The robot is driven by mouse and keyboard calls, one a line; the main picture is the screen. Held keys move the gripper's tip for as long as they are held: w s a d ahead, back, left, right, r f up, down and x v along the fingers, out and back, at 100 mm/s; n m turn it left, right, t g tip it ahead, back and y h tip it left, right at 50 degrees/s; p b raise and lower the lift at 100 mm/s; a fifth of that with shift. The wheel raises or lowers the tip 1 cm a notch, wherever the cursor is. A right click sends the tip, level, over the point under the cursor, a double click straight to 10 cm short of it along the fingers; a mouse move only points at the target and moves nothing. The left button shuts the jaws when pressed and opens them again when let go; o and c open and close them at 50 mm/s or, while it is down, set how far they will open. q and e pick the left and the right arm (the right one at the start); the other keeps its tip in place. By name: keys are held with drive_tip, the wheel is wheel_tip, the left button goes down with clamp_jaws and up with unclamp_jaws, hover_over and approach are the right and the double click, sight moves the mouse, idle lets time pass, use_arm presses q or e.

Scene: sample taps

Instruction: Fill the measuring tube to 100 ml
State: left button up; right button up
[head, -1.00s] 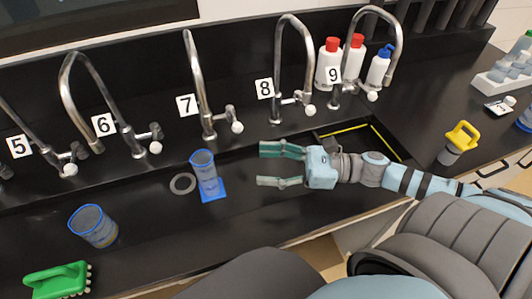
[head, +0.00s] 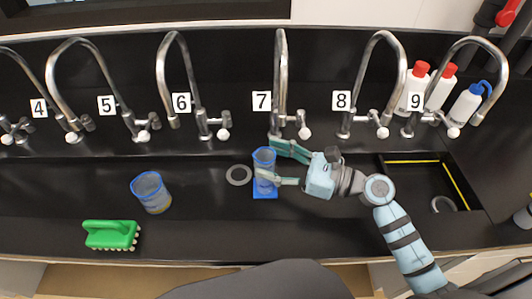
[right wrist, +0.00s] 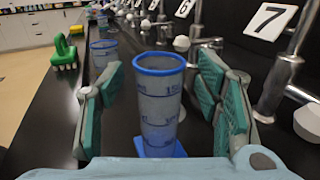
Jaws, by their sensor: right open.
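The measuring tube (head: 264,170) is a clear cylinder with a blue rim and a blue square base, standing upright on the black counter in front of tap 7 (head: 280,85). In the right wrist view the tube (right wrist: 160,100) stands between the green finger pads, with dark scale marks on its side; I cannot make out a water level. My right gripper (head: 280,166) is open around the tube, with a gap visible on each side in the right wrist view (right wrist: 160,105). My left gripper is not in view.
A blue-rimmed beaker (head: 152,192) and a green brush (head: 111,235) stand to the left. A grey ring (head: 239,175) lies beside the tube. Numbered taps line the back. Bottles (head: 466,102) stand at the back right, and a sink opening (head: 425,158) lies right.

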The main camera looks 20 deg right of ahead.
drive_tip(key=shift+x, duration=1.1)
drive_tip(key=shift+s, duration=0.1)
drive_tip(key=c, duration=1.3)
drive_tip(key=shift+o, duration=0.2)
drive_tip(key=d, duration=0.1)
drive_tip(key=s+d+b, duration=0.1)
drive_tip(key=d, duration=0.1)
drive_tip(key=shift+s, duration=0.1)
